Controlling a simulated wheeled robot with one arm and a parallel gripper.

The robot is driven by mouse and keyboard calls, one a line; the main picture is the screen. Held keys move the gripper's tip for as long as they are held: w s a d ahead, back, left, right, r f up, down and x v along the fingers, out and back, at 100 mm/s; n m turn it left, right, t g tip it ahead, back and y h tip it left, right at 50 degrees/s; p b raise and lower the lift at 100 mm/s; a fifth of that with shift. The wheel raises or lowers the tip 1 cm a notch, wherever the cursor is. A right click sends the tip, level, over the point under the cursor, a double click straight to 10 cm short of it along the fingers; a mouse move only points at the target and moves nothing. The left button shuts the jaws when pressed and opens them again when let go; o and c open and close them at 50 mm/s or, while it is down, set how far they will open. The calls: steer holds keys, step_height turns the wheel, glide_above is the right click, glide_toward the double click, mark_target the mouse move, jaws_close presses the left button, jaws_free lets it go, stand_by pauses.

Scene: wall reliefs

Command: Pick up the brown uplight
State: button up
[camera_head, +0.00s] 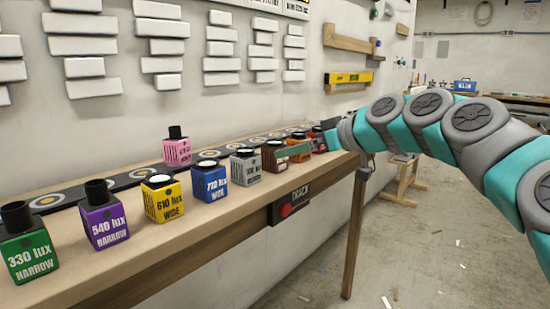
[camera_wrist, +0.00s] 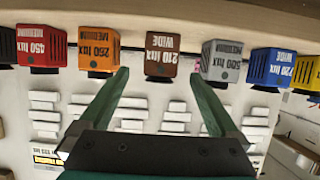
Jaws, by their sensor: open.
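The brown uplight (camera_head: 273,157) is a small block in the row on the wooden shelf, between the grey and orange ones. In the wrist view, which is upside down, the brown uplight (camera_wrist: 162,54) shows its face, marked WIDE, near the top centre. My gripper (camera_wrist: 159,74) is open, with one green finger to each side of the brown uplight's dark narrow end in the picture. I cannot tell whether the fingertips reach it in depth.
The grey uplight (camera_wrist: 222,60) and orange uplight (camera_wrist: 99,49) stand close on either side. Blue (camera_head: 210,181), yellow (camera_head: 162,197), purple (camera_head: 104,214) and green (camera_head: 28,242) uplights continue along the shelf (camera_head: 150,262). A pink one (camera_head: 177,150) stands behind. White blocks cover the wall.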

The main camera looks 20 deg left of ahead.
steer(key=p+x, duration=0.1)
steer(key=x, duration=0.6)
steer(key=shift+a, duration=0.15)
steer(key=shift+c, duration=0.4)
jaws_close()
